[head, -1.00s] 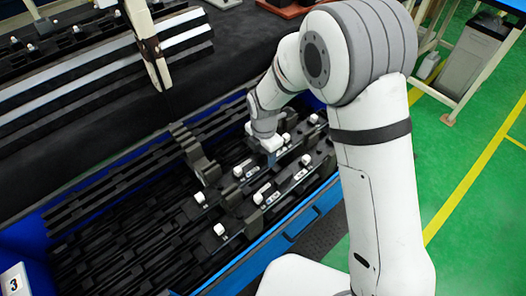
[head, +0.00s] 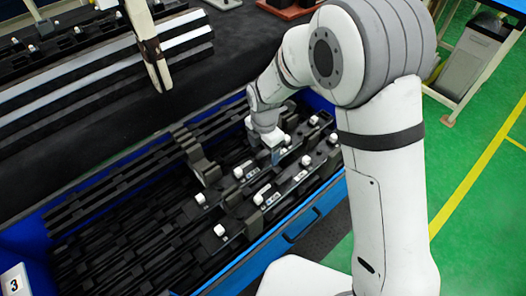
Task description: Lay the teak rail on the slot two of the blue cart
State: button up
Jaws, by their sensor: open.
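The blue cart (head: 287,238) is a blue-walled bin with black slotted supports inside. Two black rails with white knobs, a nearer one (head: 245,211) and a farther one (head: 222,188), lie side by side at its right end. My gripper (head: 275,157) is open, pointing down over the farther rail, right of the cart's middle. Its fingertips are small and partly hidden, and I cannot tell whether they touch the rail. No rail in the cart looks teak-coloured. Slot two carries no mark that I can read.
A dark bench (head: 230,60) stands behind the cart, with long black and silver rails (head: 110,70) at the upper left. A reddish-brown piece (head: 287,10) sits at the top edge. Green floor (head: 475,190) is open at right.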

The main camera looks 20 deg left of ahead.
aim_at(264, 153)
notch_tip(264, 153, up, 9)
jog(key=w+d+r+m, duration=0.1)
jog(key=d+r+m, duration=0.45)
jog(key=d, duration=0.35)
jog(key=s+d+r+m, duration=0.1)
jog(key=s+d+m, duration=0.3)
jog(key=d+m, duration=0.4)
jog(key=s+d+r+m+t, duration=0.1)
jog(key=s+d+m, duration=0.3)
jog(key=d+m, duration=0.4)
jog(key=s+d+r+m+t, duration=0.1)
jog(key=s+d+r+m, duration=0.2)
jog(key=d+m, duration=0.6)
jog(key=shift+s+d+r, duration=0.25)
jog(key=shift+s+d, duration=0.2)
jog(key=shift+s, duration=0.3)
jog(key=shift+t, duration=0.3)
jog(key=p+v, duration=0.4)
jog(key=shift+w+r, duration=0.2)
jog(key=shift+w, duration=0.05)
